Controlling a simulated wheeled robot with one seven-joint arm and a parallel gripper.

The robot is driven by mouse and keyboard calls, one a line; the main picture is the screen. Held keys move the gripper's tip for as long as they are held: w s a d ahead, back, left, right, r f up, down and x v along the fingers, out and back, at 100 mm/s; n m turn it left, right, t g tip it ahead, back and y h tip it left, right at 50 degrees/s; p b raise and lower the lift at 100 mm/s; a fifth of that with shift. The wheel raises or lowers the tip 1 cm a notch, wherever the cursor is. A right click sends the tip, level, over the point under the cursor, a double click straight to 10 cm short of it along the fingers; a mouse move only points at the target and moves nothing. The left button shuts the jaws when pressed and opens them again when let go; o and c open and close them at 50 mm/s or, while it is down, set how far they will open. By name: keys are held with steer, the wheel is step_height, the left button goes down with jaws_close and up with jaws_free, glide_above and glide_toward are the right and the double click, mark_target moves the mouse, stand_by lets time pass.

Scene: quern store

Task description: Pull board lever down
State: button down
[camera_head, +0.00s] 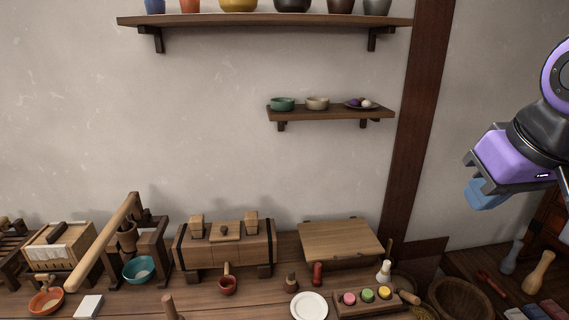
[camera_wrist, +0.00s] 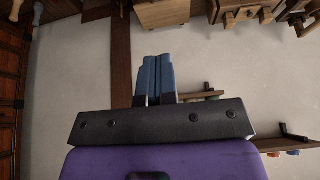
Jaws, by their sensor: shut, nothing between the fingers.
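A long wooden lever (camera_head: 104,243) slants up and to the right at the left of the bench, by a dark wooden frame over a teal bowl (camera_head: 138,270). A flat wooden board (camera_head: 340,240) lies on a low stand right of the middle, with a small red upright piece (camera_head: 318,273) near its front left. I cannot tell for sure which part is the board lever. My gripper (camera_head: 485,195) hangs in the air at the right, well away from both. Its blue fingers are shut and empty, as the wrist view (camera_wrist: 153,80) shows.
A wooden chest (camera_head: 224,245) stands between lever and board. A small shelf (camera_head: 330,112) and a dark post (camera_head: 416,125) lie left of my gripper.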

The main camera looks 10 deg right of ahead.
steer(key=w+d+f+g, duration=0.1)
steer(key=w+d+f, duration=0.25)
steer(key=w, duration=0.75)
steer(key=g, duration=0.4)
glide_above(414, 296)
steer(key=w, duration=0.2)
step_height(414, 296, down, 31)
steer(key=f, duration=1)
steer(key=shift+w+f, duration=0.1)
steer(key=shift+w, duration=0.1)
steer(key=f, duration=0.1)
steer(key=s+f, duration=0.1)
steer(key=shift+s+f, duration=0.3)
steer(key=shift+f, duration=0.1)
steer(key=shift+s+f, duration=0.3)
steer(key=shift+f, duration=0.15)
steer(key=shift+s+f, duration=0.1)
